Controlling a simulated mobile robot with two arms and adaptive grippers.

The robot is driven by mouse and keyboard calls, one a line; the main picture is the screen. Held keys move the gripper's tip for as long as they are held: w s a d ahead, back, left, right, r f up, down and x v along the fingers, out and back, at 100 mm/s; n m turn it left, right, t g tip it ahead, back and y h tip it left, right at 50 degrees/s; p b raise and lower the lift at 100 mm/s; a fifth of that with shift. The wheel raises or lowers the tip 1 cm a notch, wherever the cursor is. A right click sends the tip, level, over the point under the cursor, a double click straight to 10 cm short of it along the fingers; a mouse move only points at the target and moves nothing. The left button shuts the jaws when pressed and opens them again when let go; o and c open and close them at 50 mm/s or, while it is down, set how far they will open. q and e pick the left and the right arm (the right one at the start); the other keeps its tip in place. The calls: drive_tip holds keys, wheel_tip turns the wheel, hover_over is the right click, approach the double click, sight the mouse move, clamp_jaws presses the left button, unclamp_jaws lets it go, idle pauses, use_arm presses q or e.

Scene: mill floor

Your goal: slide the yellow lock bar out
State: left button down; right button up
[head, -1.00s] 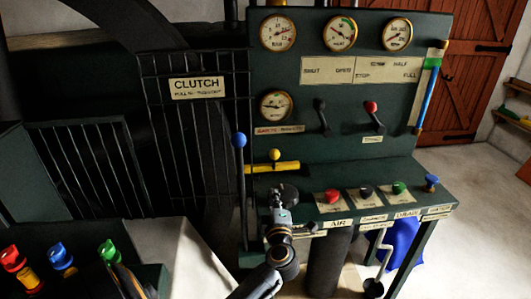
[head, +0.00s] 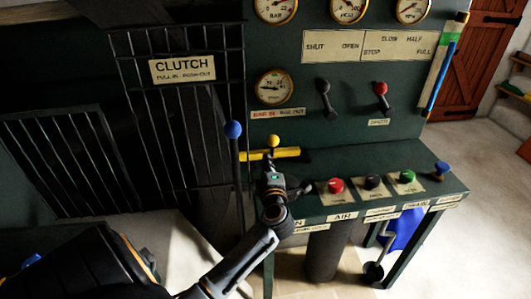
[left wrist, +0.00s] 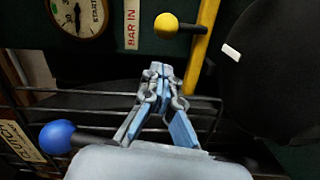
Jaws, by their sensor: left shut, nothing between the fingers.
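The yellow lock bar (head: 288,152) lies level across the right edge of the barred guard, below the small gauge. It has a yellow ball knob (head: 274,141) on a short dark stem. In the left wrist view the bar (left wrist: 200,45) and its knob (left wrist: 166,25) are just beyond my fingertips. My left gripper (head: 271,172) is just below and in front of the bar in the head view. In the left wrist view its fingers (left wrist: 160,70) are shut and empty, with a small gap to the knob. My right gripper is not in view.
The blue-knobbed clutch lever (head: 233,130) stands close left of my left gripper. Red (head: 336,185), black (head: 372,182) and green (head: 407,177) buttons sit on the shelf at right. The barred guard (head: 180,110) fills the left. A crank (head: 374,270) hangs below the shelf.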

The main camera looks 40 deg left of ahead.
use_arm(q)
drive_tip(key=x, duration=0.9)
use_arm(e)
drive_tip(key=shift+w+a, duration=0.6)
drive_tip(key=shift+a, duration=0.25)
use_arm(q)
drive_tip(key=shift+w, duration=0.15)
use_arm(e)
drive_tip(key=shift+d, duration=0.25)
use_arm(q)
drive_tip(key=w+d, duration=0.4)
drive_tip(key=w, duration=0.1)
drive_tip(key=shift+w+d, duration=0.3)
drive_tip(key=shift+w, duration=0.05)
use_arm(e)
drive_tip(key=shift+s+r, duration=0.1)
use_arm(q)
drive_tip(key=shift+d, duration=0.2)
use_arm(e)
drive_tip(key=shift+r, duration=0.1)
